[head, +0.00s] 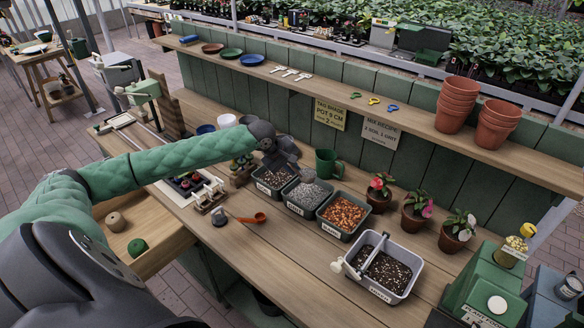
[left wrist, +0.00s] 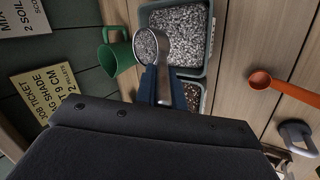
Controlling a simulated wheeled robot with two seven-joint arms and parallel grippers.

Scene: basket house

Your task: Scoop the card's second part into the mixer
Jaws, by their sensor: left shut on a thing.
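My left gripper (head: 291,164) is shut on a metal scoop (left wrist: 165,40), seen best in the left wrist view (left wrist: 160,85). Grey grit shows in the scoop's round cup (left wrist: 147,46). The scoop is over or beside the edge of the grit bin (left wrist: 212,45); its height above the grit is hard to tell. In the head view the grit bin (head: 308,194) stands between the dark soil bin (head: 274,180) and the orange-brown bark bin (head: 342,215). The grey mixer tub (head: 415,279), with a crossbar and side crank, holds dark speckled soil. The recipe card (head: 380,130) hangs on the back wall. My right gripper is out of view.
A green mug (head: 327,163) stands behind the bins, close to my left gripper. An orange scoop (head: 252,218) lies in front of them. Potted flowers (head: 415,212) stand behind the mixer, and a green machine (head: 485,285) is to its right. Bench front before the bark bin is clear.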

